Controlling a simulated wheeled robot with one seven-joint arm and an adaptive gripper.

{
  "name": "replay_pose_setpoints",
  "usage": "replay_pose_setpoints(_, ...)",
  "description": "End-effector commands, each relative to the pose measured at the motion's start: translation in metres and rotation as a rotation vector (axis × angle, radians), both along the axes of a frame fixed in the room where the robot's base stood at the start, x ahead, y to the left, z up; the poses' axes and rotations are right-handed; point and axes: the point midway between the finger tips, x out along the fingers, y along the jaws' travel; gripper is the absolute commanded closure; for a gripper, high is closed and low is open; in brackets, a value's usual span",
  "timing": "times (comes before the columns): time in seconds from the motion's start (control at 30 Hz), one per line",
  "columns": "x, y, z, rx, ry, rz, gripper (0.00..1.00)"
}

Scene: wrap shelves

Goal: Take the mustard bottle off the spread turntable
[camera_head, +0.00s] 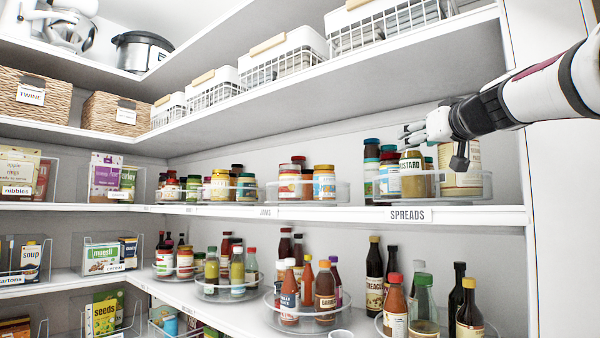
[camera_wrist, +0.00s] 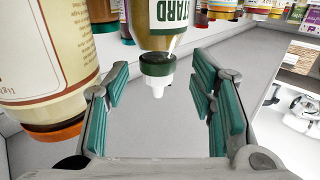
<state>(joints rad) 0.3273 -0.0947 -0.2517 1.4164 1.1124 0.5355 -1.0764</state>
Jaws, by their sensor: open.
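The mustard bottle (camera_head: 412,172) stands upright on the clear turntable (camera_head: 384,196) above the SPREADS label. In the wrist view it appears upside down, with a green cap and white nozzle (camera_wrist: 157,84). My gripper (camera_head: 412,134) is open and empty near the top of the bottle. In the wrist view, the teal-padded fingers (camera_wrist: 160,92) stand apart on either side of the nozzle's line, with the bottle body beyond them. I cannot tell their exact distance from the cap. The bottle's far side is hidden.
A large cream jar (camera_head: 460,166) stands close on the right; it fills the left of the wrist view (camera_wrist: 45,65). Dark jars (camera_head: 371,165) stand on the left. The upper shelf with wire baskets (camera_head: 380,27) hangs above. Shelf space left of the turntable holds other jars (camera_head: 324,182).

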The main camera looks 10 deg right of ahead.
Motion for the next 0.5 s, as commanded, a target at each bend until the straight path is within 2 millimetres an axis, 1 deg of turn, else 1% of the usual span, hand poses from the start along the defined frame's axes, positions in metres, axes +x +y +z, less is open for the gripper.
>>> replay_pose_setpoints(0.1, 0.015, -0.004, -0.001, 0.002, 0.005, 0.001, 0.49)
replay_pose_setpoints(0.27, 0.034, -0.006, -0.001, 0.001, 0.003, 0.000, 0.49)
replay_pose_setpoints(0.4, 0.041, -0.007, -0.002, 0.000, 0.002, 0.001, 0.49)
replay_pose_setpoints(0.5, 0.042, -0.007, -0.002, 0.001, 0.001, 0.001, 0.49)
